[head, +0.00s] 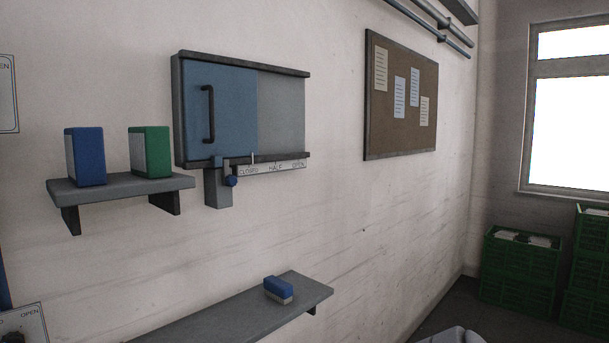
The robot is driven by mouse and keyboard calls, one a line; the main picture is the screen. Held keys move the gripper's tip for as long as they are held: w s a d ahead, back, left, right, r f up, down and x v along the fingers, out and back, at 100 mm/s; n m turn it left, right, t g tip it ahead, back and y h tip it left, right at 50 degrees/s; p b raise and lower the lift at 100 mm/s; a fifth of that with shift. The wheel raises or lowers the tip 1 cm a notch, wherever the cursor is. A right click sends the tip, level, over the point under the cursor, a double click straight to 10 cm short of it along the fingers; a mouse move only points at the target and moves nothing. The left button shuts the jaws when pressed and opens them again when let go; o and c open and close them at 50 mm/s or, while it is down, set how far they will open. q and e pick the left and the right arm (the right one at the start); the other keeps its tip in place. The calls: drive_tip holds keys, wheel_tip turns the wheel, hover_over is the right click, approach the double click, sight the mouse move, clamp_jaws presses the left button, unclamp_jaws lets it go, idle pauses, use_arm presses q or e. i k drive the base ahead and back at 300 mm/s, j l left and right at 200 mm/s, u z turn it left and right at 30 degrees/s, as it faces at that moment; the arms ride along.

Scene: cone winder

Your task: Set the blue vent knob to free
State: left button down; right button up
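A small blue knob (231,181) sits on a grey bracket (217,190) under the left part of a wall-mounted sliding vent (228,105). The vent has a blue panel with a dark upright handle (208,113) on the left and a grey part on the right. A white scale strip (275,167) below it reads CLOSED, HALF and OPEN. A thin pointer stands between CLOSED and HALF. The knob is too small to read its setting, and no "free" mark is legible. Neither gripper shows in the head view.
A shelf (120,187) left of the vent holds a blue box (86,157) and a green box (151,150). A lower shelf (235,310) carries a blue brush (278,289). A partly cut-off panel (24,325) stands bottom left. Green crates (518,268) stand far right.

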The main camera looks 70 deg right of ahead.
sight(230, 180)
drive_tip(key=k+j+z, duration=0.1)
drive_tip(key=z, duration=1.75)
